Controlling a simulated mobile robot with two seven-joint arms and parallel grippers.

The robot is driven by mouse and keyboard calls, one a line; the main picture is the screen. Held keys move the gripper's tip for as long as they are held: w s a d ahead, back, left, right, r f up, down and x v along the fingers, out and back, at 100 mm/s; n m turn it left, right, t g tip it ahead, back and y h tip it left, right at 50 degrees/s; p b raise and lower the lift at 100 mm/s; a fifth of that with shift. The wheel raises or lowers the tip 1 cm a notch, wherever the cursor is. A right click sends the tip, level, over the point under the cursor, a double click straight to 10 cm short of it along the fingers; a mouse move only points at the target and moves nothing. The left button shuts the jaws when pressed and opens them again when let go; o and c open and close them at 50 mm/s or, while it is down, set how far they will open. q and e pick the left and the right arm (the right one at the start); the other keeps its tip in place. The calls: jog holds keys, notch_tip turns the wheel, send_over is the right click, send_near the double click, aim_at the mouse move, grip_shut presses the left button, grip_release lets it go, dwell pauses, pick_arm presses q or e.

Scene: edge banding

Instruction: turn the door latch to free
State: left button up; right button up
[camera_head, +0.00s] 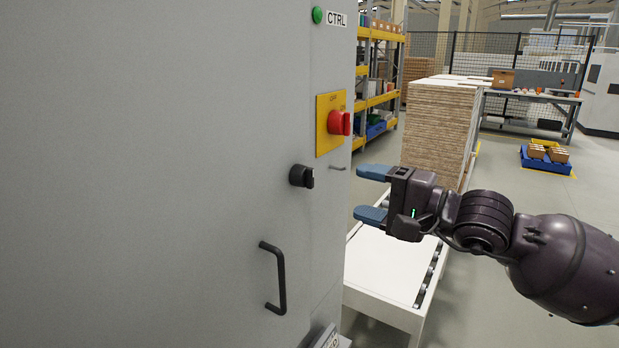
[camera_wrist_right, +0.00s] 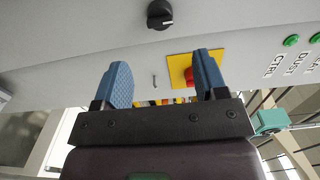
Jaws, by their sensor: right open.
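The door latch is a black round knob (camera_head: 301,176) on the grey cabinet door (camera_head: 180,120), above a black bar handle (camera_head: 276,278). The knob also shows at the top of the right wrist view (camera_wrist_right: 160,14), with a light mark on its face. My right gripper (camera_head: 371,193) is open and empty, with blue fingertips pointing left toward the cabinet. It is to the right of the knob and apart from it. In the right wrist view its two blue fingers (camera_wrist_right: 162,78) stand apart with nothing between them. My left gripper is not in view.
A red rotary switch (camera_head: 339,123) on a yellow plate (camera_head: 324,108) sits above and right of the knob. A green button (camera_head: 317,15) is at the top. A white roller table (camera_head: 385,275) stands beside the cabinet, below my right gripper. A board stack (camera_head: 438,125) stands behind.

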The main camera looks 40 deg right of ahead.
aim_at(313, 180)
jog(key=shift+x, duration=2.4)
jog(key=shift+p+x, duration=0.65)
jog(key=shift+x, duration=2.4)
jog(key=c, duration=0.9)
